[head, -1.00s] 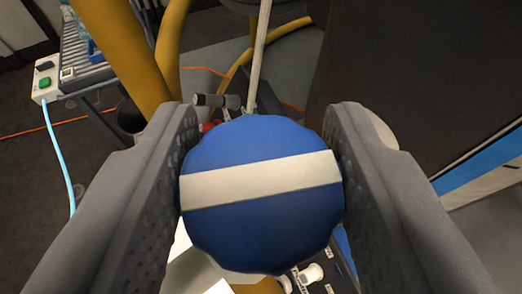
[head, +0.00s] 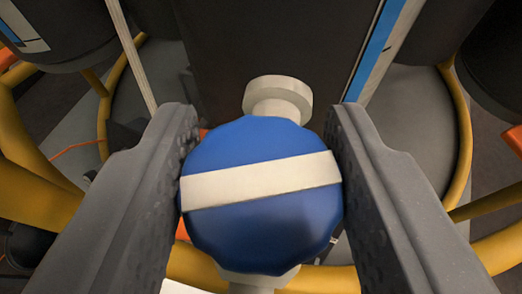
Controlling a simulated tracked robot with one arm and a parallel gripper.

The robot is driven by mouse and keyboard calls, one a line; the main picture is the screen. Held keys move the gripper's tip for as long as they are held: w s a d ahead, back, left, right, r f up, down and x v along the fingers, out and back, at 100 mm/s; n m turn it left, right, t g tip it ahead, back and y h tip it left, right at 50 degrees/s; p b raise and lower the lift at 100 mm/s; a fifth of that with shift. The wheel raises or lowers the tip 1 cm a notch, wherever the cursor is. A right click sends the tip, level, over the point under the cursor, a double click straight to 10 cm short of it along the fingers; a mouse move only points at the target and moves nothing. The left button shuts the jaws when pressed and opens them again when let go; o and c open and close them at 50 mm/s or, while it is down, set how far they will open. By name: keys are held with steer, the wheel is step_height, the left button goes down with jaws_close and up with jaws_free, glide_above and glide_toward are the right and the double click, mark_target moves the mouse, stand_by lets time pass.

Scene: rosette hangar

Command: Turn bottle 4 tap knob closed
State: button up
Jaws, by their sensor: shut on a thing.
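A round blue tap knob (head: 262,228) with a scalloped edge and a pale stripe fills the middle of the head view. The stripe runs nearly level across it, a little higher at the right. My gripper (head: 262,195) is shut on the knob, one finger at its left side and one at its right. A pale round fitting (head: 278,96) shows just beyond the knob, and part of another pale piece shows below it. No number is readable, so I cannot tell which bottle this is.
A large dark cylinder (head: 275,45) with a blue and white stripe stands behind the knob. Yellow tube rails (head: 35,205) curve around at left, right and below. More dark cylinders stand at both upper corners. A thin pale rod (head: 130,55) slants at upper left.

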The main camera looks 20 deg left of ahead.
steer(key=m+h+p, duration=0.1)
steer(key=p, duration=0.1)
steer(key=m+h+p, duration=0.2)
steer(key=shift+r+t, duration=0.2)
steer(key=shift+t, duration=0.1)
steer(key=shift+m+h+p, duration=0.3)
steer(key=shift+h+p, duration=0.15)
steer(key=shift+h, duration=0.15)
steer(key=shift+f+m+h+p, duration=0.2)
steer(key=shift+m+h+p, duration=0.1)
steer(key=o, duration=1)
steer(key=shift+c, duration=0.2)
